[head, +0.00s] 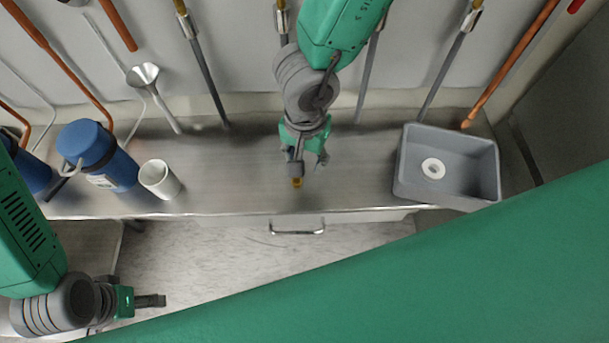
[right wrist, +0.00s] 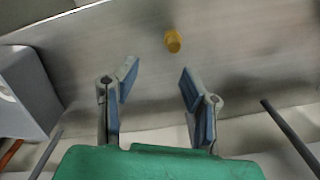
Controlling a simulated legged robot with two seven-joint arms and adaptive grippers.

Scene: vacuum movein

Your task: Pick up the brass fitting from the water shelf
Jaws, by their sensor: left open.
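The brass fitting (head: 297,183) is a small yellow-gold piece on the steel water shelf (head: 235,170), near its front edge. It also shows in the right wrist view (right wrist: 173,41), beyond the fingertips and clear of them. My right gripper (head: 305,165) is over the middle of the shelf. In the right wrist view my right gripper (right wrist: 158,80) has its two blue-padded fingers spread with nothing between them. My left gripper (head: 150,300) is at the lower left, below the shelf's front edge in the picture and far from the fitting. It is open and empty.
A grey bin (head: 403,185) holding a white ring (head: 433,168) stands at the shelf's right end. A white cup (head: 160,180) and a blue jug (head: 98,155) stand at the left. Pipes and hoses run along the back wall. The shelf's middle is clear around the fitting.

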